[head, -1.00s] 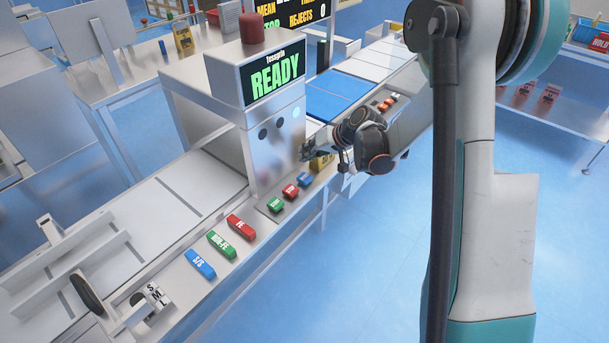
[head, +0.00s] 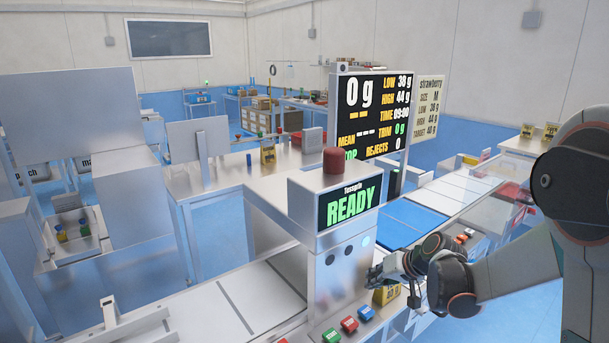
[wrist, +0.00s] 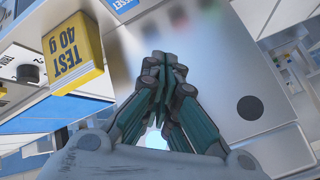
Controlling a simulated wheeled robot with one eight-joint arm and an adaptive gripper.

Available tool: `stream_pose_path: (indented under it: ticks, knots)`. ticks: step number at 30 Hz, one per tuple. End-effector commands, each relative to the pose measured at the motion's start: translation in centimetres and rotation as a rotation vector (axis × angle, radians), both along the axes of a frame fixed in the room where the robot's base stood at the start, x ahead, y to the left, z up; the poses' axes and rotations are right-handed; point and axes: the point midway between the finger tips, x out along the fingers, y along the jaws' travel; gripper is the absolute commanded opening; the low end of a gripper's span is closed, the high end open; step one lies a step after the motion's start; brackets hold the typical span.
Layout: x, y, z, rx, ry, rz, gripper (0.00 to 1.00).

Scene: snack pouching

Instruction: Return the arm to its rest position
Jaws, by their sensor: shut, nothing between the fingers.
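My gripper (head: 376,277) is at the front of the grey machine box with the green READY screen (head: 349,205). In the wrist view my gripper (wrist: 158,62) has its fingers together, with nothing between them. The machine's pale metal face (wrist: 215,65) lies just beyond the fingertips; I cannot tell whether they touch it. My arm (head: 515,275) reaches in from the right edge of the head view.
A yellow TEST 40 g block (wrist: 72,55) stands close by, left of the fingers in the wrist view. A black weight display (head: 375,115) stands behind. Blue floor is open at the lower right.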

Motion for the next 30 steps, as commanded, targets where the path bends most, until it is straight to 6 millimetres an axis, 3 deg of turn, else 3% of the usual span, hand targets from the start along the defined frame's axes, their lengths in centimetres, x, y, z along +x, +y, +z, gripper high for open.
stream_pose_path:
  ticks: [6,15,21,30]
  knots:
    - [-4.7,0.9,5.1,-0.079,0.012,-0.016,0.0]
    - [-11.8,1.5,9.9,-0.188,0.017,-0.038,0.0]
    - [-16.9,1.5,11.9,-0.259,0.012,-0.053,0.0]
    - [-24.6,1.1,13.1,-0.363,-0.008,-0.073,0.0]
